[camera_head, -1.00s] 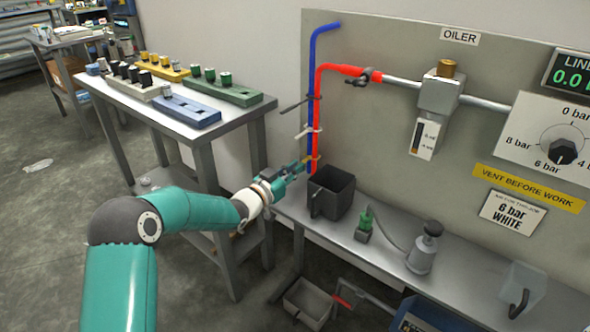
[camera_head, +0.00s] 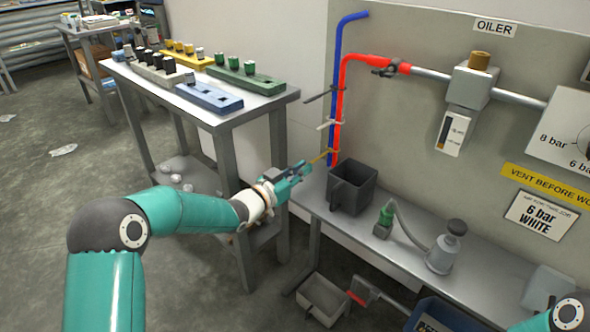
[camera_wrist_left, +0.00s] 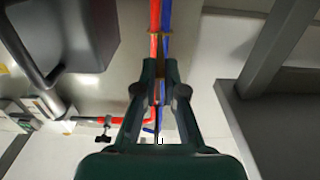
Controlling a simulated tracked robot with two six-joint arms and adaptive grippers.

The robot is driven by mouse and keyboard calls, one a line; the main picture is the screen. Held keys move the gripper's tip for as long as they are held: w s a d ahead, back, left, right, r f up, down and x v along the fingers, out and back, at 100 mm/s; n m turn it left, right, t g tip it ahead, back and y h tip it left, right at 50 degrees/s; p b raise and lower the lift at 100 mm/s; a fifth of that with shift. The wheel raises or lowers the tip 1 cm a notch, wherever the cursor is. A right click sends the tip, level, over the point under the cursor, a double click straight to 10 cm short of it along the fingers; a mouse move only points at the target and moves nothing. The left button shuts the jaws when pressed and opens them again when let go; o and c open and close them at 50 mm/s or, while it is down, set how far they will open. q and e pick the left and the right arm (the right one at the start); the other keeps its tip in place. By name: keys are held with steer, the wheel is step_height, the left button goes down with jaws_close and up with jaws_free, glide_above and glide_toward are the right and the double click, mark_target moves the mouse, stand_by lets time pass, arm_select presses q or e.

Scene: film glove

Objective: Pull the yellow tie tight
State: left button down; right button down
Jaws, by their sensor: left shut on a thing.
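The yellow tie (camera_head: 327,154) loops around the lower ends of the red hose (camera_head: 341,105) and the blue hose (camera_head: 333,80). Its tail reaches left toward my left gripper (camera_head: 306,165). The left wrist view shows the yellow tie (camera_wrist_left: 160,33) across both hoses, with its tail running down between the fingertips of my left gripper (camera_wrist_left: 160,68). That gripper is shut on the tail, a short way from the hoses. How closely the loop hugs the hoses is too small to tell. Part of my right arm shows at the bottom right; its gripper is out of view.
A black tie (camera_head: 318,96) and a white tie (camera_head: 329,124) sit higher on the hoses. A dark open bin (camera_head: 365,178) stands on the bench just below the hose ends. A side table (camera_head: 262,104) with coloured blocks stands at the left.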

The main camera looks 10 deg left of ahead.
arm_select(q)
steer(key=shift+s+f, duration=0.1)
steer(key=shift+s, duration=0.1)
steer(key=c, duration=1.2)
jaws_free()
steer(key=shift+c, duration=0.2)
steer(key=shift+s+a, duration=0.35)
steer(key=shift+s, duration=0.05)
steer(key=v, duration=1.1)
steer(key=shift+d, duration=0.15)
